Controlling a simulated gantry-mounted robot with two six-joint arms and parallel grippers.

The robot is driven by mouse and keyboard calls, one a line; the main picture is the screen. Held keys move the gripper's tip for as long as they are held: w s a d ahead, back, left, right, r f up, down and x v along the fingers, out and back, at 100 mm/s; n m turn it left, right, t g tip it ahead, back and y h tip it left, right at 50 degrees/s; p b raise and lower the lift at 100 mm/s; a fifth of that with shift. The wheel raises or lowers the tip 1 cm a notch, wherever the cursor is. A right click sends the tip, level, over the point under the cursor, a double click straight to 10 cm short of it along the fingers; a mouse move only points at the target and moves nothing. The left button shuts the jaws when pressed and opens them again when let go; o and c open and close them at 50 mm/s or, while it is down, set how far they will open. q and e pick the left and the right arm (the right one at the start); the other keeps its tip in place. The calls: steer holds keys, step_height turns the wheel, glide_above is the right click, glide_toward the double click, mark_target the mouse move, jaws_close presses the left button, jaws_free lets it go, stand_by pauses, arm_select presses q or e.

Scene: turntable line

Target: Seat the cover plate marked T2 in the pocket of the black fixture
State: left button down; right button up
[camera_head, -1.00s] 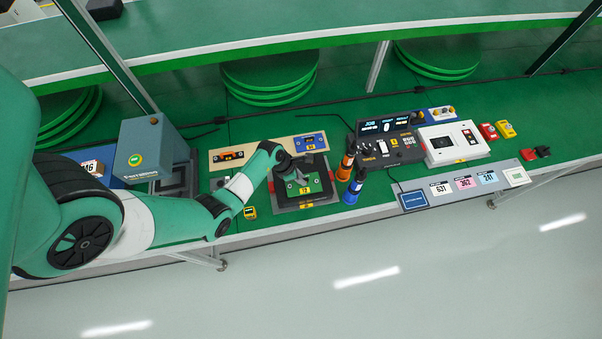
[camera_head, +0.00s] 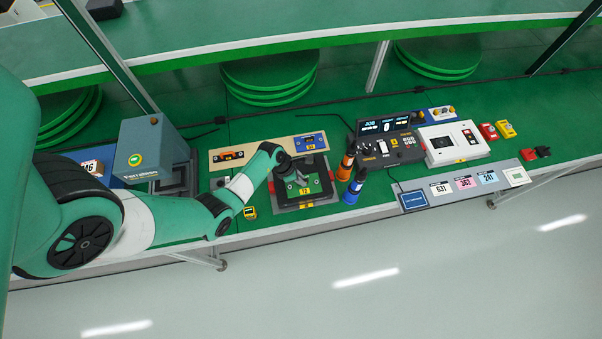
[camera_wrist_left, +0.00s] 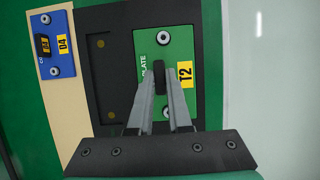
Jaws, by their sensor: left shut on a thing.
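The green cover plate marked T2 (camera_wrist_left: 180,50) has a yellow label, screws and a black raised grip. It lies at the right part of the black fixture (camera_wrist_left: 115,20) in the left wrist view. In the head view, the plate (camera_head: 292,191) shows within the fixture (camera_head: 284,206) under my left arm. My left gripper (camera_wrist_left: 161,76) is shut on the plate's black grip. The fingers hide part of the plate's near end, and I cannot tell whether it lies fully flush in the pocket. My right gripper is not in view.
A beige board (camera_head: 258,147) behind the fixture holds an orange part and a blue plate marked 04 (camera_wrist_left: 57,44). Orange (camera_head: 346,165) and blue (camera_head: 354,189) bottles stand close to the fixture's right. A control console (camera_head: 390,148) is further right.

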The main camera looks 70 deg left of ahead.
arm_select(q)
steer(key=shift+f, duration=0.1)
stand_by(0.3)
steer(key=shift+c, duration=1.8)
jaws_free()
step_height(320, 180, up, 8)
steer(key=p, duration=0.8)
steer(key=shift+f, duration=0.2)
steer(key=shift+f, duration=0.1)
